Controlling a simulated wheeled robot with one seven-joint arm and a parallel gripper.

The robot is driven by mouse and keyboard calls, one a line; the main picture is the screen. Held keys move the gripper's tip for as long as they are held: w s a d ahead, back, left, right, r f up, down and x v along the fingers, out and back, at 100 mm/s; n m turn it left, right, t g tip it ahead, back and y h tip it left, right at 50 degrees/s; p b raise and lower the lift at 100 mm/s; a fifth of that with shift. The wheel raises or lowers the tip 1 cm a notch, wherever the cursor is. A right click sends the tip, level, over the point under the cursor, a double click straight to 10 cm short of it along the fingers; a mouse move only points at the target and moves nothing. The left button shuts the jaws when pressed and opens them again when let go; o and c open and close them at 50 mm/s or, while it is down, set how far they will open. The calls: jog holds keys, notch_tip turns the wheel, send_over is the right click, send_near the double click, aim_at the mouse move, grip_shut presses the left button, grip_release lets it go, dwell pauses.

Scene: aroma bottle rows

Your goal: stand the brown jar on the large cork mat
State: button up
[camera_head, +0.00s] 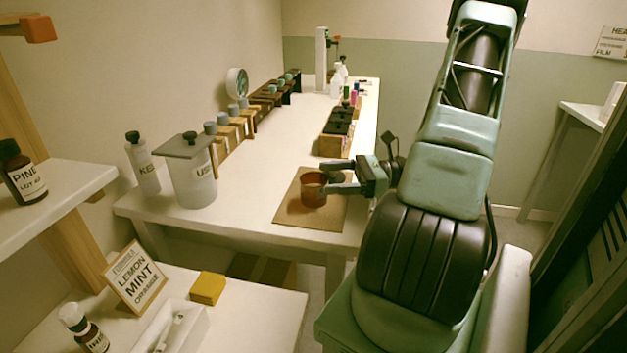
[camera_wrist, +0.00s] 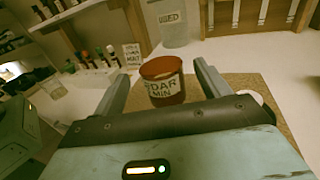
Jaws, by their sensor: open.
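The brown jar (camera_head: 313,188) stands upright on the large cork mat (camera_head: 289,215), near the mat's middle, in the head view. In the wrist view the jar (camera_wrist: 162,84) is a reddish-brown open cup with a pale label reading partly "DAR MIN". It sits between the two fingers of my gripper (camera_wrist: 160,75), with a visible gap on each side. My gripper is open and reaches in from the right in the head view. The cork mat also shows behind and right of the jar in the wrist view (camera_wrist: 245,84).
A lidded "USED" container (camera_head: 193,180) and a "KES" bottle (camera_head: 142,165) stand left of the mat. A wooden box with black-topped items (camera_head: 335,140) stands behind it. A lower table holds a "LEMON MINT" sign (camera_head: 135,277) and a yellow block (camera_head: 208,288).

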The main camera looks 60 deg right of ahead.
jog(key=v, duration=0.5)
jog(key=shift+s+d, duration=0.25)
jog(key=shift+s, duration=0.05)
dwell(0.4)
